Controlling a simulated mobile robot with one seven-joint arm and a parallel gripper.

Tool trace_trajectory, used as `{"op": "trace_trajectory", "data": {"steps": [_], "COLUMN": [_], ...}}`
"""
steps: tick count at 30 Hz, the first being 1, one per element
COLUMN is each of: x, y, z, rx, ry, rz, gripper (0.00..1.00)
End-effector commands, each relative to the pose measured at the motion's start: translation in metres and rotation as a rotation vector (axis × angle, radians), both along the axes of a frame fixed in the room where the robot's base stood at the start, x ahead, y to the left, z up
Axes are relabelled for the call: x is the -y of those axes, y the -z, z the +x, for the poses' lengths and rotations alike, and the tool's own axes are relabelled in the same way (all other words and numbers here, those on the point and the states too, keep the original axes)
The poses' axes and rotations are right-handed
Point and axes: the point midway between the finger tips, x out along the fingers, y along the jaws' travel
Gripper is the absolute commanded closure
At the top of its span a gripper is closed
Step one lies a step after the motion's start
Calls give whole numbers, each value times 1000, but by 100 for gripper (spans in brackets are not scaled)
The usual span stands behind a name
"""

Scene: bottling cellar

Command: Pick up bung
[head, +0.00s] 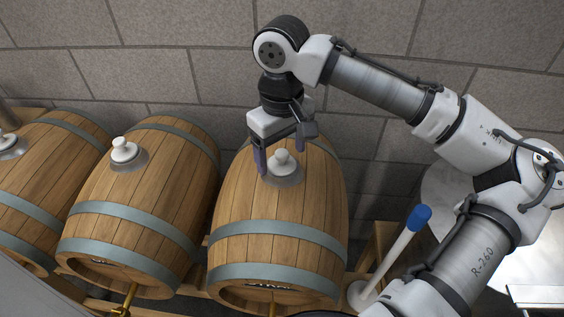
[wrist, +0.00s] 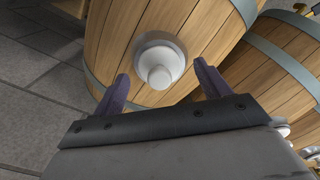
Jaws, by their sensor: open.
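A white bung (head: 282,161) with a rounded knob sits in a grey metal ring on top of the right-hand barrel (head: 278,215). In the wrist view the bung (wrist: 159,70) is centred just beyond the fingertips, on the barrel's wooden side (wrist: 110,50). My gripper (head: 279,168) is over this barrel with its fingers apart, one to each side of the bung in the head view. The wrist view shows both dark purple fingers of my gripper (wrist: 161,80) spread, with nothing between them but the view of the bung. I cannot tell whether the fingertips touch the barrel.
Two more barrels stand to the left, with white bungs (head: 124,150) and (head: 8,140) on their tops. A white rod with a blue cap (head: 417,218) stands right of the near barrel. A stone block wall (head: 170,60) is close behind.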

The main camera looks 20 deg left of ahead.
Motion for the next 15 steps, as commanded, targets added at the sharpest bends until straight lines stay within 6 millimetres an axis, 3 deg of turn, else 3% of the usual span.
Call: {"op": "trace_trajectory", "data": {"steps": [4,11,15], "x": [0,0,0], "y": [12,12,12], "z": [0,0,0], "rx": [-1,0,0], "ry": [0,0,0], "rz": [0,1,1], "gripper": [24,26,44]}}
